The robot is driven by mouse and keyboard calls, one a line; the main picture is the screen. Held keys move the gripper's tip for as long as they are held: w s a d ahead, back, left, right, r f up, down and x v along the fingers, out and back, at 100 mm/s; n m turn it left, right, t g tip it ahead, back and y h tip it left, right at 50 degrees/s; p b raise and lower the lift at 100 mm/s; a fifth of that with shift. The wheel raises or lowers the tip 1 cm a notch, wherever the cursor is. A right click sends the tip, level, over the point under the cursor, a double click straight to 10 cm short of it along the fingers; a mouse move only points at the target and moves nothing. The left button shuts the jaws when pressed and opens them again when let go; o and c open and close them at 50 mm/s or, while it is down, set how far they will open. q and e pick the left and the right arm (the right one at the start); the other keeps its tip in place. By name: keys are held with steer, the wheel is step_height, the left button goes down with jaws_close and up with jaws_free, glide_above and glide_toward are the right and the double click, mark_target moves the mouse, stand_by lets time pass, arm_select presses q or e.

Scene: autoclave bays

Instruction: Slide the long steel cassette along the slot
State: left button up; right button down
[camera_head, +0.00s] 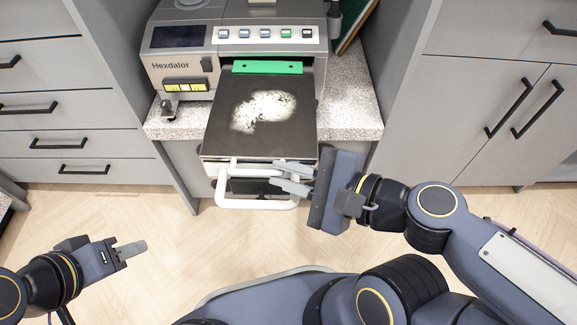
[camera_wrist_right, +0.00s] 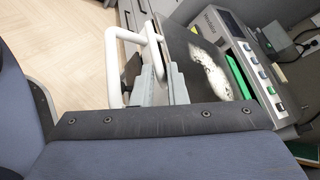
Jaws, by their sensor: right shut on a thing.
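The long steel cassette (camera_head: 222,112) has a flat dark top with a pale, speckled patch and a bright front edge. It sticks out of the front slot of the grey Hexdalor autoclave (camera_head: 185,55), under a green strip (camera_head: 267,67). A white loop handle (camera_head: 256,204) is at its front end. My right gripper (camera_head: 291,178) is shut on the right side of this handle; the handle also shows in the right wrist view (camera_wrist_right: 112,68), with the gripper fingers (camera_wrist_right: 165,85) at it. My left gripper (camera_head: 131,250) is empty, low at the left, away from the cassette; its finger gap is not clear.
The autoclave stands on a speckled counter (camera_head: 352,105) in a bay between grey drawers (camera_head: 70,110) at left and a grey cabinet (camera_head: 480,100) at right. A dark board (camera_head: 355,25) leans behind it at right. The wooden floor (camera_head: 175,235) in front is clear.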

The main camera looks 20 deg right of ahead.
steer(key=shift+s+a+b, duration=0.2)
steer(key=shift+s, duration=0.4)
steer(key=shift+s+a+b, duration=0.15)
steer(key=shift+s, duration=0.45)
steer(key=shift+s+a+f, duration=0.15)
steer(key=shift+s+a, duration=0.05)
steer(key=shift+s, duration=0.45)
steer(key=c, duration=1.4)
jaws_free()
steer(key=shift+s, duration=0.1)
steer(key=shift+o, duration=0.2)
steer(key=shift+d, duration=0.1)
